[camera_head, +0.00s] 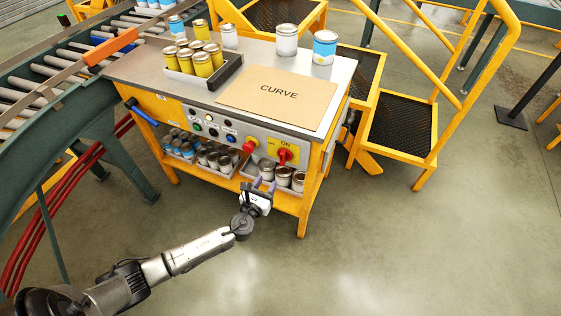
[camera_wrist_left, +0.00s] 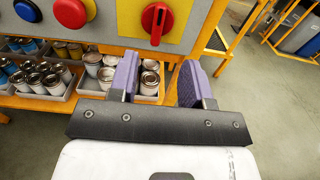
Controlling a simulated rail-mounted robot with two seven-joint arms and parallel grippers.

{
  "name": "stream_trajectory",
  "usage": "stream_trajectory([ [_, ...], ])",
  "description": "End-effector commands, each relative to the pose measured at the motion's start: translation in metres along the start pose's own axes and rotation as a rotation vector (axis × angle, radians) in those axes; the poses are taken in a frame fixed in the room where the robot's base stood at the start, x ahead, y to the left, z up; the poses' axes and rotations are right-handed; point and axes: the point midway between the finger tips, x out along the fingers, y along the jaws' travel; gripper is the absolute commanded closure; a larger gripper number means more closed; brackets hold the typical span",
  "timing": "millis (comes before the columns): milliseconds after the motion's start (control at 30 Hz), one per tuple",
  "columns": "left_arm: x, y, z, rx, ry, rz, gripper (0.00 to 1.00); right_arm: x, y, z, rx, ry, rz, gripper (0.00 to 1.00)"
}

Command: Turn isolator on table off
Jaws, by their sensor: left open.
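The isolator (camera_head: 285,156) is a red rotary handle on a yellow plate at the right of the table's front panel, under the word ON. In the left wrist view the red isolator handle (camera_wrist_left: 157,20) is at the top, near the middle, and stands roughly upright. The table (camera_head: 323,150) has a grey top and a yellow frame. My left gripper (camera_head: 264,186) is open and empty, in front of the panel and below the isolator, apart from it. Its two purple fingers (camera_wrist_left: 157,84) show in the left wrist view, with the handle beyond them. My right gripper is not in view.
A red button (camera_head: 249,146) sits left of the isolator, with several smaller buttons beyond. Cans in trays (camera_head: 221,160) stand on the lower shelf behind my gripper. A cardboard sheet (camera_head: 278,95) and cans stand on top. The floor in front is clear.

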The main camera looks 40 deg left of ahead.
Motion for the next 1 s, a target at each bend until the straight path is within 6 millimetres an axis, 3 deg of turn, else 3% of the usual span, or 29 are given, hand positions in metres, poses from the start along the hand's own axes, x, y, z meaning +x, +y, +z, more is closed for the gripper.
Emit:
stream_trajectory([
  [500, 0.092, 0.0, -0.001, -0.005, -0.002, 0.003, 0.55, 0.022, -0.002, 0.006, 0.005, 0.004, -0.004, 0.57],
  [700, 0.113, 0.0, -0.001, -0.005, -0.001, 0.003, 0.55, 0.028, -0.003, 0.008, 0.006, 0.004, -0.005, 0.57],
  [1000, 0.123, 0.0, 0.0, -0.005, 0.001, 0.003, 0.55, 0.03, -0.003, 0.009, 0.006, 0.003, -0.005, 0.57],
])
